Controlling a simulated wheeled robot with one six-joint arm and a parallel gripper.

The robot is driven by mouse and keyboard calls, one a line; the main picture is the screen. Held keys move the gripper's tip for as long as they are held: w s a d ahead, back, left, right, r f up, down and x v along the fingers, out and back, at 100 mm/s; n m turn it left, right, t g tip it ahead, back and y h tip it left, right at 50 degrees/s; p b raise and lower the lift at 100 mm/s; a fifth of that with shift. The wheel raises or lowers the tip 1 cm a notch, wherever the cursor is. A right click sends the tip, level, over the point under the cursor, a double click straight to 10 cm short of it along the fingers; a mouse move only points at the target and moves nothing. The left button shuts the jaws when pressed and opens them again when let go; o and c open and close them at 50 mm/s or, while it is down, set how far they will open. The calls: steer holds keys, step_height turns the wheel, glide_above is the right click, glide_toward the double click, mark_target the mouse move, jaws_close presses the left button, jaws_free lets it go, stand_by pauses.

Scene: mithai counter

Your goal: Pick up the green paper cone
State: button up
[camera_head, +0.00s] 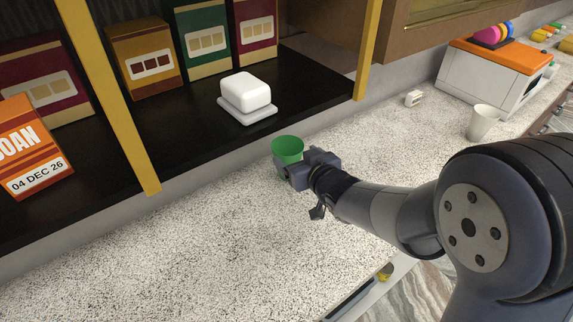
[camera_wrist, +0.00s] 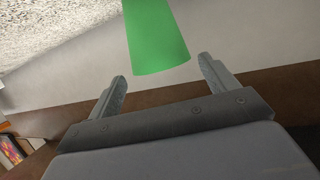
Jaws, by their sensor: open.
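The green paper cone (camera_head: 287,149) shows in the head view on the speckled counter (camera_head: 190,235), close to the base of the black shelf. Its wide end faces up, and its lower part is hidden behind my gripper. My gripper (camera_head: 283,172) is right at the cone on its near side. In the wrist view the cone (camera_wrist: 155,38) comes in from the top, its wide end lying between and slightly beyond the two fingertips of my gripper (camera_wrist: 162,68). The fingers are apart, with gaps on both sides of the cone, and hold nothing.
A white cup (camera_head: 482,122) and an orange-topped machine (camera_head: 490,75) stand at right. The left counter is clear.

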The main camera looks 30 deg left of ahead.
mark_target(282, 142)
steer(key=o, duration=0.3)
steer(key=shift+w+a+f, duration=0.2)
steer(key=shift+w+a, duration=0.1)
steer(key=shift+a, duration=0.15)
steer(key=shift+w+a+p, duration=0.35)
steer(key=shift+w+a, duration=0.05)
steer(key=shift+a, duration=0.1)
steer(key=shift+p+x, duration=0.5)
steer(key=shift+x, duration=1.55)
steer(key=shift+r, duration=0.15)
steer(key=shift+c, duration=0.3)
steer(key=c, duration=1.2)
